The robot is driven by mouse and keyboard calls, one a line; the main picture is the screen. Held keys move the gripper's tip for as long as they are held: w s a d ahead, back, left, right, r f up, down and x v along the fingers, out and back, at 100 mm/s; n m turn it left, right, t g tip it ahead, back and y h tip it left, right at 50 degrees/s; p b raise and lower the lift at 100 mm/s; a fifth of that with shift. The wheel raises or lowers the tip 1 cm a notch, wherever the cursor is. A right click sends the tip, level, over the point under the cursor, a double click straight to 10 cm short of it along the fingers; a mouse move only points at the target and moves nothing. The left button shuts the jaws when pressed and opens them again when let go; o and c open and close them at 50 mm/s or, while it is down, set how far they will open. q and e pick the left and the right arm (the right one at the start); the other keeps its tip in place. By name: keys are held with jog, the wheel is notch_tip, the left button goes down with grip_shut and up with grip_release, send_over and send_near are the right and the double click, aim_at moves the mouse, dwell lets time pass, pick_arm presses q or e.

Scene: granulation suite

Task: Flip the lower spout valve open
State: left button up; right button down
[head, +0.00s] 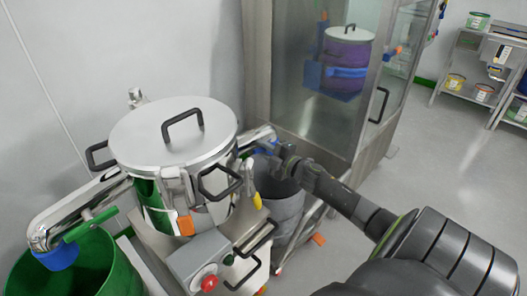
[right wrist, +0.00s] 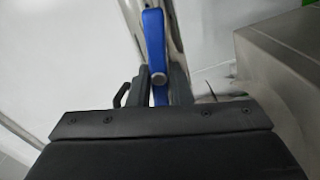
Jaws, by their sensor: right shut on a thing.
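A steel spout (head: 258,137) leaves the right side of a lidded steel vessel (head: 205,150), above a grey bin. A blue valve lever (right wrist: 154,45) lies along a shiny pipe in the right wrist view. My right gripper (head: 283,152) is at this spout's end; in the right wrist view its fingers (right wrist: 161,88) are on both sides of the lever's lower end, shut on it. In the head view the gripper hides much of the lever. My left gripper is not in view.
A second steel spout (head: 75,208) with a green lever (head: 92,224) and blue end hangs over a green bin (head: 85,270) at left. The grey bin (head: 282,205) stands under the right spout. A control box with a red button (head: 209,283) is in front. A glass cabinet (head: 300,60) stands behind.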

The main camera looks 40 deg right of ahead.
jog(key=shift+f+n+b, duration=0.25)
jog(key=shift+n+b, duration=0.2)
jog(key=shift+n, duration=0.75)
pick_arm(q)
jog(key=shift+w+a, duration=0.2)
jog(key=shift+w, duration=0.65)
pick_arm(e)
jog(key=shift+n, duration=0.5)
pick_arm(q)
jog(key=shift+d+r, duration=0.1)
